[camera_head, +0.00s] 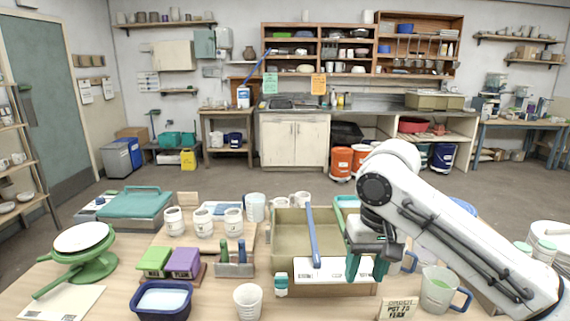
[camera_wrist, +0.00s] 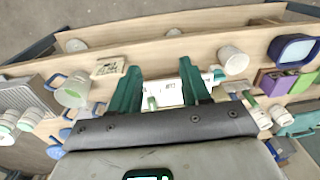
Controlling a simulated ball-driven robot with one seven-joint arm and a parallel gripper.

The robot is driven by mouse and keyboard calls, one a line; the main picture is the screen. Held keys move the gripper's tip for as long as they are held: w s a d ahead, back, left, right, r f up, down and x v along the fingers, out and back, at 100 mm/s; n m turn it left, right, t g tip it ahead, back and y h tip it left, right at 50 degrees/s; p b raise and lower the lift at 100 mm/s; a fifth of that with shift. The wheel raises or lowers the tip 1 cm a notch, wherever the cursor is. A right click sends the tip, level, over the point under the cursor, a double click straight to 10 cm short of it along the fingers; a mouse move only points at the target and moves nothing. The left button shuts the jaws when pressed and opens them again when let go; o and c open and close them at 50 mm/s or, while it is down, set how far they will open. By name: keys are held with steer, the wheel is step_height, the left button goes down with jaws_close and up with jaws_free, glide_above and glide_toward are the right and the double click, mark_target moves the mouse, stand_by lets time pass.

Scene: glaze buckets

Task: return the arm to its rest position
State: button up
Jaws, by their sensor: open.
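My white arm (camera_head: 425,215) reaches in from the right over the table. My gripper (camera_head: 366,268) has teal fingers pointing down, at the front right of an olive bin (camera_head: 290,222). In the wrist view, my gripper (camera_wrist: 159,68) has its two fingers well apart. No object shows held between them. A white card with print (camera_head: 318,269) lies behind and beside the fingers and shows between them in the wrist view (camera_wrist: 165,92). Whether the fingers touch the bin or card I cannot tell.
A blue-handled tool (camera_head: 312,235) rises from the bin. A mug with green contents (camera_head: 437,290) and a lettered sign (camera_head: 398,309) stand right. A white cup (camera_head: 247,300), blue tub (camera_head: 163,299) and green and purple blocks (camera_head: 184,262) stand left. Room above the table is open.

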steer(key=s+a+f+n+t+y, duration=0.15)
steer(key=s+a+f+y, duration=0.25)
steer(key=a+f, duration=0.4)
steer(key=s+f, duration=0.5)
steer(key=f, duration=0.3)
steer(key=s+d+f+m+h, duration=0.1)
steer(key=s+d+f, duration=0.3)
steer(key=s, duration=0.5)
steer(key=s+d+f+h, duration=0.2)
steer(key=s+d+f, duration=0.3)
steer(key=s+d, duration=0.4)
steer(key=s+d+f+m+h, duration=0.1)
steer(key=s+d+f, duration=0.4)
steer(key=s, duration=0.6)
steer(key=shift+d+f+m+g+h, duration=0.2)
steer(key=shift+d+m+g+h, duration=0.3)
steer(key=shift+d, duration=0.7)
